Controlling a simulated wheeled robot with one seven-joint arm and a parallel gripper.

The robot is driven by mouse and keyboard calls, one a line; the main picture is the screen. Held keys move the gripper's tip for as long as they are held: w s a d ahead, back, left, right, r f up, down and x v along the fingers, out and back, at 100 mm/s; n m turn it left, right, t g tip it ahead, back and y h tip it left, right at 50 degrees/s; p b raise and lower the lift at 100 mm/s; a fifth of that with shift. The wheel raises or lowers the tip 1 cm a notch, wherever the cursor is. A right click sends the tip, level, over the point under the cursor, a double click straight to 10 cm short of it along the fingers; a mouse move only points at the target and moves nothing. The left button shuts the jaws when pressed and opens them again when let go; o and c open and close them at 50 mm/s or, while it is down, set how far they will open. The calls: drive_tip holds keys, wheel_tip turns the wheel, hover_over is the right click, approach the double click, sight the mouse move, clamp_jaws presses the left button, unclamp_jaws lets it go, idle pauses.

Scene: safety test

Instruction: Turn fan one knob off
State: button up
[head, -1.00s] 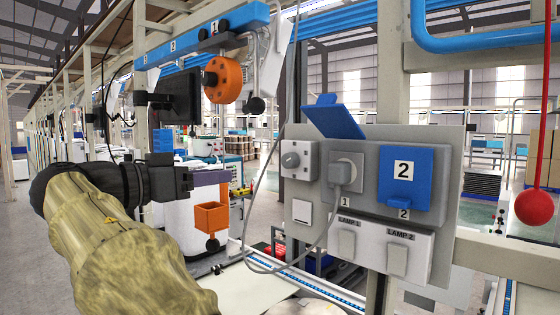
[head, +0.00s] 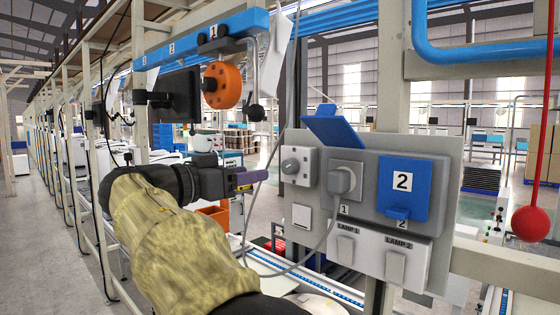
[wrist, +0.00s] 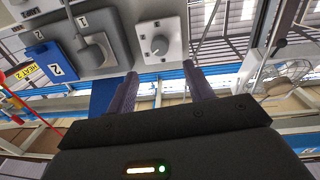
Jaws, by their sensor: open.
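A grey rotary knob (head: 290,166) sits on a pale switch box at the upper left of the grey panel. It also shows in the wrist view (wrist: 159,45), upside down, ahead of the gap between my fingers. Its label is too small to read. My gripper (head: 262,178) is left of the knob, pointing toward it, apart from it. In the wrist view my gripper (wrist: 161,82) has its two dark fingers spread, with nothing between them. A round caged shape that looks like a fan (wrist: 286,76) shows at the right of the wrist view.
Right of the knob are a socket with a grey plug (head: 342,180) and a blue cover marked 2 (head: 403,185). A raised blue flap (head: 332,126) stands above. Lamp switches (head: 395,264) are below. A cable hangs near my gripper. A red ball (head: 533,222) hangs at the right.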

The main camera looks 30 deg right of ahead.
sight(285, 168)
drive_tip(key=p+x, duration=0.4)
drive_tip(key=x, duration=0.4)
drive_tip(key=shift+w+d+r, duration=0.1)
drive_tip(key=shift+d, duration=0.2)
drive_tip(key=shift+w+d, duration=0.15)
drive_tip(key=shift+d, duration=0.25)
drive_tip(key=shift+c, duration=0.2)
drive_tip(key=c, duration=0.9)
